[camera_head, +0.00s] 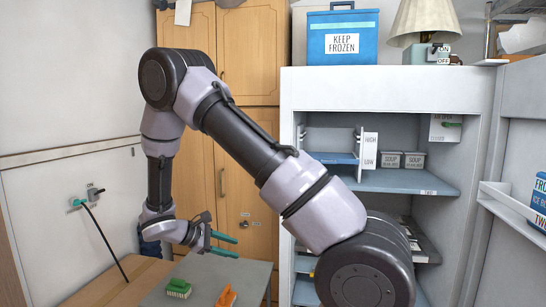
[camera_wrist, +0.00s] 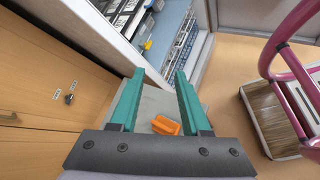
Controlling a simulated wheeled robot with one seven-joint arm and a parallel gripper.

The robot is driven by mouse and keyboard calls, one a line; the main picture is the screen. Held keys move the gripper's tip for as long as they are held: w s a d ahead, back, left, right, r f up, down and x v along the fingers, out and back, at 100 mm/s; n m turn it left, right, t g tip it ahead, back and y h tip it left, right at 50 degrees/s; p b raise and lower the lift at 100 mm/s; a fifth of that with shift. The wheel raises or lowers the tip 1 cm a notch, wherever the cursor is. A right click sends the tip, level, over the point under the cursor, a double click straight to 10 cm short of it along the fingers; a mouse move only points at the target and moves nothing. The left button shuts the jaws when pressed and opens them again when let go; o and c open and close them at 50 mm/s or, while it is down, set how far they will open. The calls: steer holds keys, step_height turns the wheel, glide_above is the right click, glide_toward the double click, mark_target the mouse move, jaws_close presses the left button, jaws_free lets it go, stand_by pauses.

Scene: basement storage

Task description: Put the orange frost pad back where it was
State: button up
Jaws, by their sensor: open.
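The orange frost pad (camera_head: 227,296) lies on a grey tabletop (camera_head: 200,275) at the bottom of the head view, partly cut off by the frame edge. It also shows in the wrist view (camera_wrist: 165,126), below and between my fingers. My gripper (camera_head: 236,247) has two teal fingers spread apart. It hangs above the tabletop, higher than the pad and apart from it, with nothing between the fingers in the wrist view (camera_wrist: 160,74).
A green brush-like block (camera_head: 178,288) lies left of the pad. An open white freezer (camera_head: 390,90) stands right, with soup tubs (camera_head: 402,160) on a shelf. A blue KEEP FROZEN box (camera_head: 342,38) and a lamp (camera_head: 424,22) stand on top. A pink-framed item (camera_wrist: 285,60) stands right.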

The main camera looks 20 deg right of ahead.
steer(key=s+d+r+m+t+y, duration=0.2)
steer(key=s+r+m+y, duration=0.2)
steer(key=r, duration=0.7)
steer(key=s+d+r+m+t+y, duration=0.2)
steer(key=s+r+m+y, duration=0.3)
steer(key=s+r+m, duration=0.2)
steer(key=s+d+r+m+t+y, duration=0.1)
steer(key=s+r+m+y, duration=0.3)
steer(key=s+r, duration=0.4)
step_height(320, 180, up, 7)
steer(key=shift+s+d+f+m+t+y, duration=0.1)
steer(key=shift+s+d+m+t+y, duration=0.25)
steer(key=shift+m, duration=0.45)
